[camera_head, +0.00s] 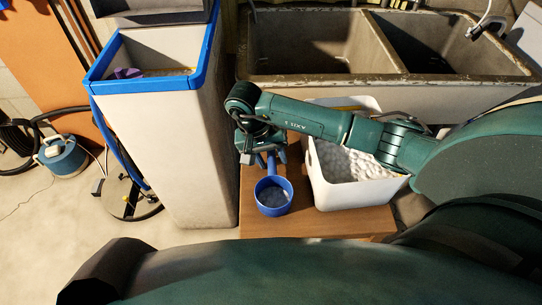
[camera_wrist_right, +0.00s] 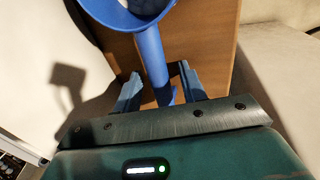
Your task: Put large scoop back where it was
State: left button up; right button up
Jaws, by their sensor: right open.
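The large blue scoop (camera_head: 273,196) rests at the left end of the wooden surface, its cup toward the bottom of the head view and its handle toward my right gripper. In the right wrist view its handle (camera_wrist_right: 153,62) runs down between the two fingers, with the cup partly cut off at the top. My right gripper (camera_head: 262,160) is open; its fingertips (camera_wrist_right: 158,80) stand apart on either side of the handle with gaps showing. My left gripper is not in view.
A white bin (camera_head: 345,196) of white pellets stands right of the scoop. A tall tank (camera_head: 165,130) with a blue rim (camera_head: 150,84) stands to the left. A stone double sink (camera_head: 320,79) is behind. The wooden table (camera_head: 320,224) is bare at its front edge.

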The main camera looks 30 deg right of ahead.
jog(key=v, duration=1.2)
jog(key=shift+r+p, duration=0.15)
jog(key=shift+p, duration=0.3)
